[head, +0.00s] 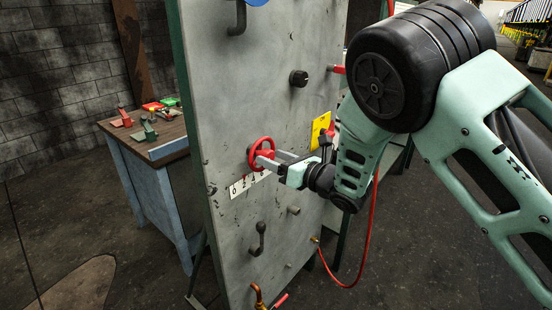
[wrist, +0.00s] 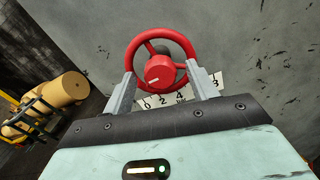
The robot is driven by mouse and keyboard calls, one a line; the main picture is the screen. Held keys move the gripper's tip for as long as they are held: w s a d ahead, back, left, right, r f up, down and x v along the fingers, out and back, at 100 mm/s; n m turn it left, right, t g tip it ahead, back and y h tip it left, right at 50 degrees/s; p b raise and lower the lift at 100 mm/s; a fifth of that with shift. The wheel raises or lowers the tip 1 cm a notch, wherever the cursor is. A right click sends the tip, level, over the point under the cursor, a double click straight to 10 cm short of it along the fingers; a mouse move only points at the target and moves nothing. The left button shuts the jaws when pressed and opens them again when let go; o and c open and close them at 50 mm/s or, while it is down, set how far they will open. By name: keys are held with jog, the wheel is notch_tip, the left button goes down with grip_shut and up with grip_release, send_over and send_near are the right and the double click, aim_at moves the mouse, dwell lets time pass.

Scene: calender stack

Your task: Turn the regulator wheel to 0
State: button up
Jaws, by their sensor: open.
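The red regulator wheel (head: 263,152) sticks out from an upright grey panel (head: 240,100). In the wrist view the wheel (wrist: 158,70) shows its round rim, spokes and a hub with a white mark on the hub's lower side. My gripper (wrist: 160,82) is open, one finger on each side of the hub, tips at the lower rim. Whether they touch the rim I cannot tell. In the head view my gripper (head: 268,160) is at the wheel's front.
A yellow plate (head: 319,130) and a black knob (head: 298,78) are to the right of and above the wheel. A lever (head: 258,240) and a red hose (head: 365,245) are below. A workbench (head: 150,180) stands left behind the panel. The wrist view shows tan rolls (wrist: 62,90) at left.

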jog(key=c, duration=1)
jog(key=shift+f+m+b, duration=0.1)
jog(key=shift+m+b, duration=0.3)
jog(key=shift+b, duration=0.3)
